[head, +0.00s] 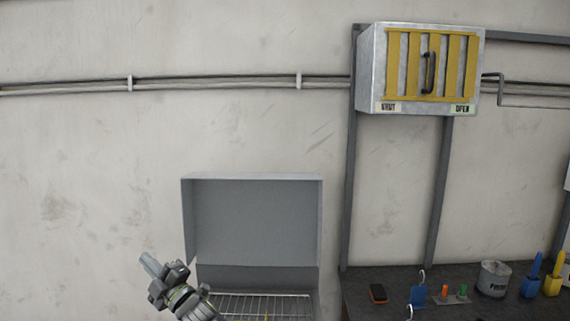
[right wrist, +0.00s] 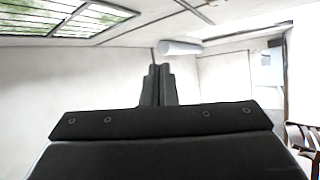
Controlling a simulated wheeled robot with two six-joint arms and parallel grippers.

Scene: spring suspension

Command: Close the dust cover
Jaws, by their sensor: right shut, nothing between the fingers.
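A grey cover (head: 255,220) with a shallow rim stands raised against the wall, open toward me, most likely the dust cover. Below it a wire rack (head: 265,305) shows at the bottom edge of the head view; the rest is cut off. My right gripper (head: 150,263) is in front of the cover's lower left corner, pointing up and left. Its fingers are together and empty, and they also show shut in the right wrist view (right wrist: 157,85). I cannot tell whether it touches the cover. My left gripper is not in view.
A metal wall box (head: 367,70) with yellow bars, a black handle and SHUT and OPEN labels hangs upper right. A dark bench (head: 355,310) at right holds a grey pot (head: 494,279) and small coloured items. The wall left of the cover is clear.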

